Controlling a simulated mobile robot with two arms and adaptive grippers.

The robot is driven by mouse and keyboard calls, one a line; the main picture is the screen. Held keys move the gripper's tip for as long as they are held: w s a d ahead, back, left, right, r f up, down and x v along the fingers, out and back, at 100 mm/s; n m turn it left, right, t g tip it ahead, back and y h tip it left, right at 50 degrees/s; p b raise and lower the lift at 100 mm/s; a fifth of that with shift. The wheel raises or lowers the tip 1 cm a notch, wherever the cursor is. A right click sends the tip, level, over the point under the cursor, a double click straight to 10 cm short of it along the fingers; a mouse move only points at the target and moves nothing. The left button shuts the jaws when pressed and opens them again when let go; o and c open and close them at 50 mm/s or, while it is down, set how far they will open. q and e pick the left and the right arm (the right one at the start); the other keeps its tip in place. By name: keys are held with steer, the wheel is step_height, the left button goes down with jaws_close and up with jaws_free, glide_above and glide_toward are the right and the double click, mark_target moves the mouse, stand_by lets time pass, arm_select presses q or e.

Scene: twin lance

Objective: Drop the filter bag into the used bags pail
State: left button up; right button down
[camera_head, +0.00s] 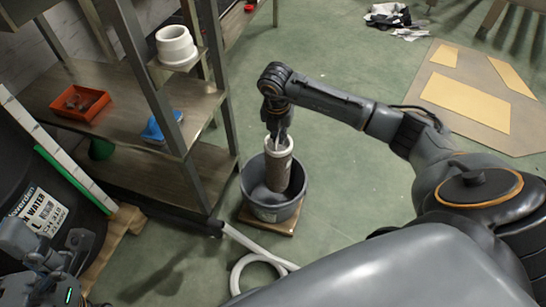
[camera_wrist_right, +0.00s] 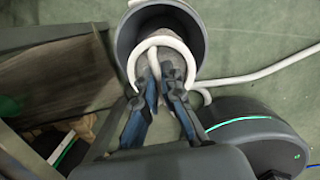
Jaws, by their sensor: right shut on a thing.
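The filter bag (camera_head: 279,172) is a grey-brown cylinder with a white ring at its top. My right gripper (camera_head: 278,138) is shut on the bag's ring end, and the bag hangs nearly upright. The used bags pail (camera_head: 272,213) is a dark grey round tub. The bag's lower part shows against the pail's inside; whether it touches the bottom I cannot tell. In the right wrist view the fingers (camera_wrist_right: 160,78) are at the white ring (camera_wrist_right: 184,50), with the pail (camera_wrist_right: 197,15) around the bag. Part of my left gripper (camera_head: 45,272) shows at the lower left, its jaws unclear.
The pail stands on a small wooden board (camera_head: 283,228). A shelf rack (camera_head: 190,110) with an orange tray (camera_head: 80,103) and a white cup-like part (camera_head: 176,46) stands close on the left. A white hose (camera_head: 243,262) lies in front.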

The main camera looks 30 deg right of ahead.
steer(key=c, duration=1.4)
jaws_free()
steer(key=r, duration=0.4)
steer(key=a+r, duration=0.1)
steer(key=r, duration=0.3)
steer(key=s+r, duration=0.1)
steer(key=r, duration=0.3)
steer(key=shift+s+a, duration=0.1)
steer(key=shift+a, duration=0.1)
